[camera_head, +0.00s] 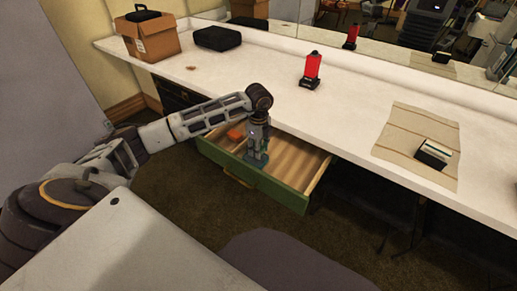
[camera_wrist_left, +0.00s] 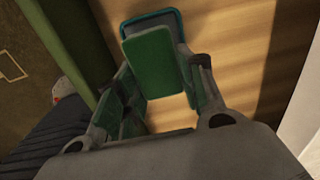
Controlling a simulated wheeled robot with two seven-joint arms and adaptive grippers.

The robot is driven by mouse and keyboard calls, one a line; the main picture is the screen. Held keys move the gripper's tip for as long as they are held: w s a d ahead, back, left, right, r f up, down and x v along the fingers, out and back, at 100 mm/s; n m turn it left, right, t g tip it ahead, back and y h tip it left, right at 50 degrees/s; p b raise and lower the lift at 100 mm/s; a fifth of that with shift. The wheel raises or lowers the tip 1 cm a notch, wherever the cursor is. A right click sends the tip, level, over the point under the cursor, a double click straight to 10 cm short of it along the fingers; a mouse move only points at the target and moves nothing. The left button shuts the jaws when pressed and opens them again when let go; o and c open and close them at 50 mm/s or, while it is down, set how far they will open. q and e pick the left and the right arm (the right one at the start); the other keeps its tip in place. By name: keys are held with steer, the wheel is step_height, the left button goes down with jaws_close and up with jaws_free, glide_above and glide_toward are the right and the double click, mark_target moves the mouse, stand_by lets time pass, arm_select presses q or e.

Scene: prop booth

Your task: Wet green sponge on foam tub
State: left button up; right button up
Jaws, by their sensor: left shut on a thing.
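My left gripper (camera_head: 257,158) reaches down into the open drawer (camera_head: 295,160) under the counter. In the left wrist view my left gripper (camera_wrist_left: 163,90) is shut on a green, block-shaped piece with a teal edge at its far end, which looks like the green sponge (camera_wrist_left: 160,62). The piece lies between the fingers, above the light wooden drawer floor (camera_wrist_left: 240,50). In the head view the gripper hides it. I cannot clearly identify a foam tub. My right gripper is not in view.
An orange item (camera_head: 236,133) lies in the drawer's left part. On the white counter (camera_head: 240,85) are a red-and-black dispenser-like object (camera_head: 312,70), a black case (camera_head: 217,38), a cardboard box (camera_head: 148,38) and a beige cloth (camera_head: 407,140) with a black, pale-topped block (camera_head: 432,156).

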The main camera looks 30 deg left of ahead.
arm_select(q)
steer(key=shift+r+p, duration=1.2)
steer(key=shift+r, duration=0.55)
